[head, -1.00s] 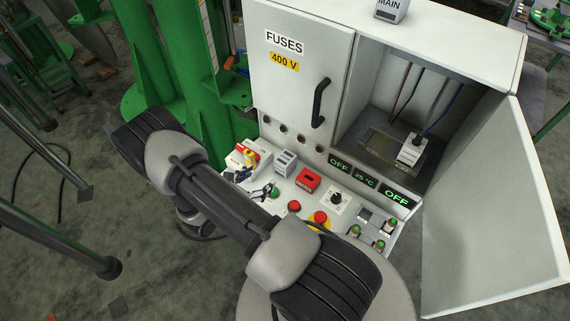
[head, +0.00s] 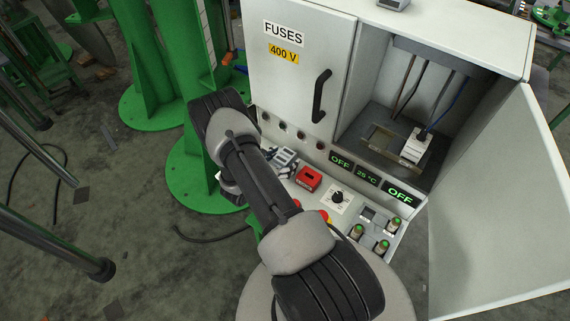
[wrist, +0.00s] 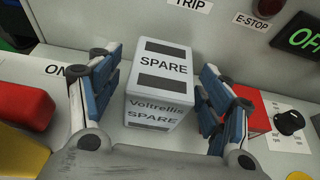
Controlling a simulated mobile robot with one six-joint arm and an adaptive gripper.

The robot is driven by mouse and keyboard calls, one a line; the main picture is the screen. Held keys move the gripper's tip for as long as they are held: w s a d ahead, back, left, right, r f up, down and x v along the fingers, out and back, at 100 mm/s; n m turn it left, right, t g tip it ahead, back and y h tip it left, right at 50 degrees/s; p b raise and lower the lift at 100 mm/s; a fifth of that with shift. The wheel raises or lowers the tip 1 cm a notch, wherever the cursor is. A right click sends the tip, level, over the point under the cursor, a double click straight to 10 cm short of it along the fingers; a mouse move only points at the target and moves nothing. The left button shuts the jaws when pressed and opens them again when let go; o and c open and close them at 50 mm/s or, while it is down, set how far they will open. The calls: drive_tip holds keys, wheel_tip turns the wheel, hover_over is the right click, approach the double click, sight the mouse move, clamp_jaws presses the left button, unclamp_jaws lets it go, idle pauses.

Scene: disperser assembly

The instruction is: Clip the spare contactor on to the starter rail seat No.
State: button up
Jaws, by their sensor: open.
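My gripper (wrist: 160,78) is open, with one blue-padded finger on each side of the contactor. A gap shows on both sides, narrower at the right finger. In the head view my gripper (head: 284,160) is over the desk, partly hidden by my arm. The starter rail (head: 384,141) lies inside the open cabinet at the right. A white contactor (head: 415,147) with wires sits at its right end; the rail's left part looks bare. I cannot read any seat numbers.
A red box (head: 308,178) stands just right of my gripper. A red handle (wrist: 25,105) is at the left in the wrist view. A black knob (head: 337,197) and several buttons fill the desk. The open cabinet door (head: 490,200) stands at the right; the fuse door (head: 298,75) is shut.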

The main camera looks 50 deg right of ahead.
drive_tip(key=shift+d+f, duration=0.2)
drive_tip(key=shift+d, duration=0.3)
drive_tip(key=shift+c, duration=0.6)
drive_tip(key=c, duration=1.2)
drive_tip(key=shift+r, duration=0.1)
drive_tip(key=shift+c, duration=0.3)
drive_tip(key=shift+r, duration=0.1)
